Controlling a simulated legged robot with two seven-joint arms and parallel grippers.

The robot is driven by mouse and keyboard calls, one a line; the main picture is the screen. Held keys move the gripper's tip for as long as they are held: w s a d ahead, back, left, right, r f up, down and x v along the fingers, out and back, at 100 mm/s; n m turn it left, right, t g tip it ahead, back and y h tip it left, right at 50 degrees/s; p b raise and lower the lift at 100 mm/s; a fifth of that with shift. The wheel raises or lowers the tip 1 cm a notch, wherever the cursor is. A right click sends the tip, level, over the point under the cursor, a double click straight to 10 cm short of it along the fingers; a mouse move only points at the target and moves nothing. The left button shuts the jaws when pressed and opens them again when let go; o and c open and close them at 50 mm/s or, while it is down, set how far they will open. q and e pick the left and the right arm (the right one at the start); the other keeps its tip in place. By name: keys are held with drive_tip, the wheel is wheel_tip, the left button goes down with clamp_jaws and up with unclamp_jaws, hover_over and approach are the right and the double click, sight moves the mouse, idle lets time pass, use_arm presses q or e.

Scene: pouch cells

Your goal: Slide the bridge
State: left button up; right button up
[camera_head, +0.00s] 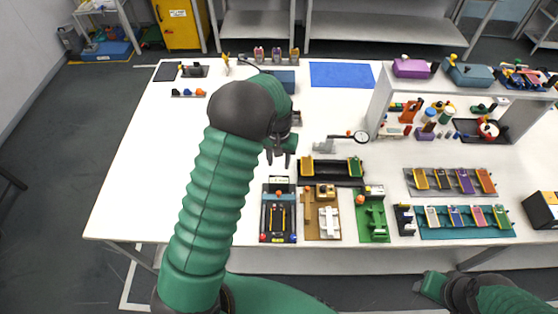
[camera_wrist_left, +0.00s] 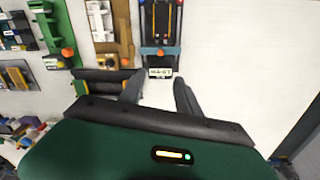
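I cannot tell for sure which part is the bridge. A dark fixture (camera_head: 279,222) with yellow strips lies near the table's front edge, with red and blue knobs at its near end. It also shows in the left wrist view (camera_wrist_left: 146,28), where a blue bar (camera_wrist_left: 160,50) crosses it beside a small white label (camera_wrist_left: 160,73). My left gripper (camera_head: 279,158) is open and empty, above the table and behind the fixture in the head view. Its spread fingers (camera_wrist_left: 158,90) point toward the label end. My right arm shows at the lower right; its fingers cannot be made out (camera_head: 432,286).
A tan fixture (camera_head: 313,228) and a green fixture (camera_head: 372,232) stand just right of the dark one. A black tray (camera_head: 332,181) lies behind them. A raised shelf (camera_head: 384,98) and cell racks (camera_head: 430,232) fill the right side.

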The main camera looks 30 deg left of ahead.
idle(0.4)
use_arm(q)
wheel_tip(320, 180, up, 17)
drive_tip(key=b, duration=0.3)
drive_tip(key=shift+f+b, duration=0.2)
drive_tip(key=shift+b, duration=0.2)
